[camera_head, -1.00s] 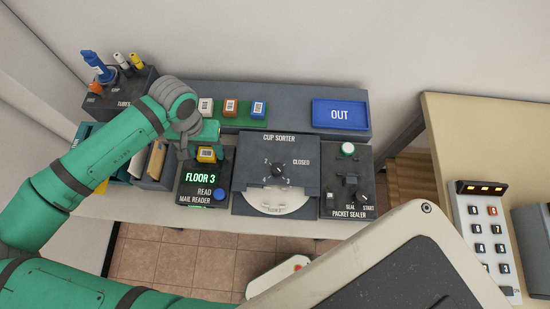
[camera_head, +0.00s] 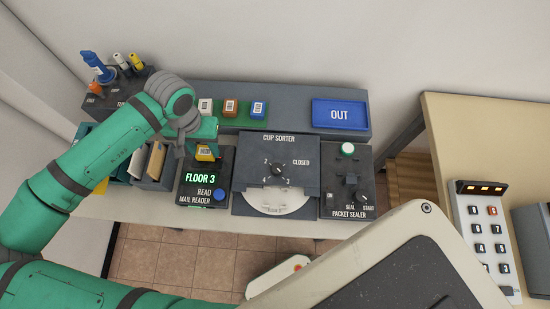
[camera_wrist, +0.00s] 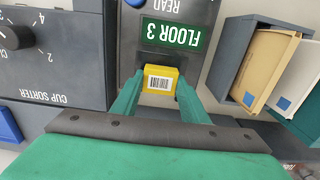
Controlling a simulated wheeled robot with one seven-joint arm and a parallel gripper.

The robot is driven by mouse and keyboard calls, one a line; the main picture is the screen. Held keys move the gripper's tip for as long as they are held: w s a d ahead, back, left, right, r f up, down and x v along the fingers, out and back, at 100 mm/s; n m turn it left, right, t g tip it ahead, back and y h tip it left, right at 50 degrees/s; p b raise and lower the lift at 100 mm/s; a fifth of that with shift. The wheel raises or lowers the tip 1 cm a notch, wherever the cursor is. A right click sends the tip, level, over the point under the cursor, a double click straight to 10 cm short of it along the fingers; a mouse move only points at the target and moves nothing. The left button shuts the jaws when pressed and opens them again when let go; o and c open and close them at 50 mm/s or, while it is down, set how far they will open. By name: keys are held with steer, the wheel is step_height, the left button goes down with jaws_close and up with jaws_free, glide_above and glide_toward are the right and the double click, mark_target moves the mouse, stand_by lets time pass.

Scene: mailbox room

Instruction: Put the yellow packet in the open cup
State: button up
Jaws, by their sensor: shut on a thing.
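The yellow packet (camera_wrist: 160,79), with a white barcode label, is between the fingertips of my gripper (camera_wrist: 158,88) in the wrist view. My gripper is shut on it, at the slot end of the mail reader (camera_head: 205,180). In the head view the packet (camera_head: 204,154) shows below my gripper (camera_head: 203,148), partly covered by it. The reader's display reads "FLOOR 3". The cup sorter (camera_head: 245,172) stands right of the reader, its dial near the middle. A pale curved part (camera_head: 278,203) shows in the sorter's front opening; I cannot make out the cup inside.
Several coloured packets, including a blue one (camera_head: 258,109), stand on the back shelf beside the blue OUT tray (camera_head: 340,114). The packet sealer (camera_head: 347,190) is right of the sorter. Bins with envelopes (camera_wrist: 270,62) stand beside the reader.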

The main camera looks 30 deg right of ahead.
steer(key=shift+w+r, duration=0.1)
steer(key=shift+r, duration=0.6)
steer(key=shift+a+r, duration=0.1)
steer(key=shift+r, duration=0.75)
